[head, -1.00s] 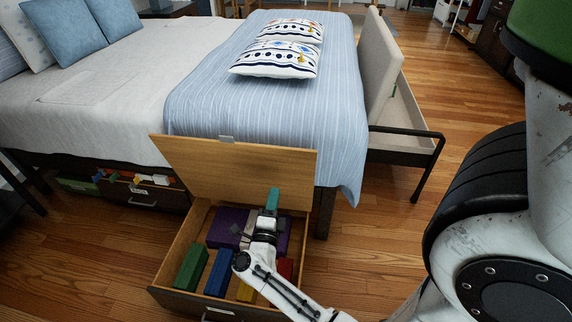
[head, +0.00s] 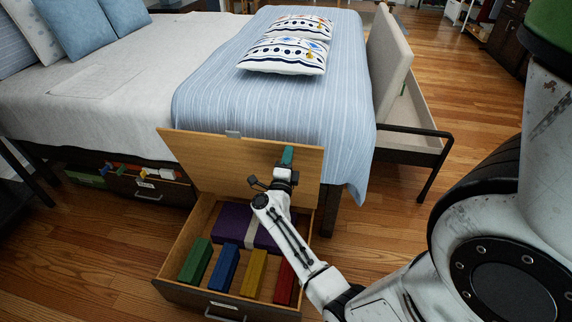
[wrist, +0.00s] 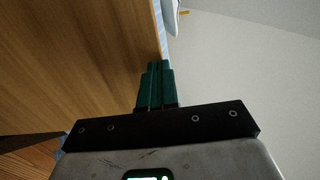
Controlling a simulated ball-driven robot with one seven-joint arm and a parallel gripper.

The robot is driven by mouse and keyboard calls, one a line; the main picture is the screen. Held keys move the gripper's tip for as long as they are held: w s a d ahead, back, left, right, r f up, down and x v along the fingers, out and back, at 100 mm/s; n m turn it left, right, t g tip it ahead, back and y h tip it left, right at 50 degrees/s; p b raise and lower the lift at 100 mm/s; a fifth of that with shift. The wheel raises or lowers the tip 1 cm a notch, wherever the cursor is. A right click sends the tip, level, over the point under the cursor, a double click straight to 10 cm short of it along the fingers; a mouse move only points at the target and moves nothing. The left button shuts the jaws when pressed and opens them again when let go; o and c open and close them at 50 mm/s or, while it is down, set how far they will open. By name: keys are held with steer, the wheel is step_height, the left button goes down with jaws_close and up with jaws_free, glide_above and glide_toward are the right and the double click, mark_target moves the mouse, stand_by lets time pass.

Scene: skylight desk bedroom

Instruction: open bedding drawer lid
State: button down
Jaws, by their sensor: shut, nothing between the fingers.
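The bedding drawer (head: 168,262) is pulled out at the foot of the bed. Its wooden lid (head: 215,165) stands raised at the drawer's back, leaning near upright against the bed end, with a small grey tab on its top edge. My gripper (head: 287,155) has green fingers and is in front of the right part of the lid, near its upper edge. In the wrist view the fingers (wrist: 157,82) are together with nothing between them, close beside the lid's wooden face (wrist: 85,60). I cannot tell whether they touch it.
The drawer holds green (head: 195,260), blue (head: 222,268), yellow (head: 254,273) and red (head: 284,282) blocks and a purple box (head: 233,222) with a pale band. A second drawer (head: 150,191) is at left. A metal-framed bench (head: 415,150) stands right. Floor is clear at lower left.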

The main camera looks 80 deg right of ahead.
steer(key=shift+d+r, duration=0.15)
steer(key=shift+d, duration=0.05)
steer(key=shift+w+d+r+g+y+p, duration=0.1)
steer(key=shift+d+r+y+p, duration=0.3)
steer(key=shift+d+p, duration=0.85)
steer(key=shift+w+d+r+g+y+p, duration=0.15)
steer(key=shift+d+r+y+p, duration=0.4)
steer(key=shift+d, duration=1.35)
steer(key=shift+w+d+r+g+y+p, duration=0.15)
steer(key=shift+d+y+p, duration=0.1)
steer(key=shift+d+p, duration=1.1)
steer(key=shift+d, duration=0.2)
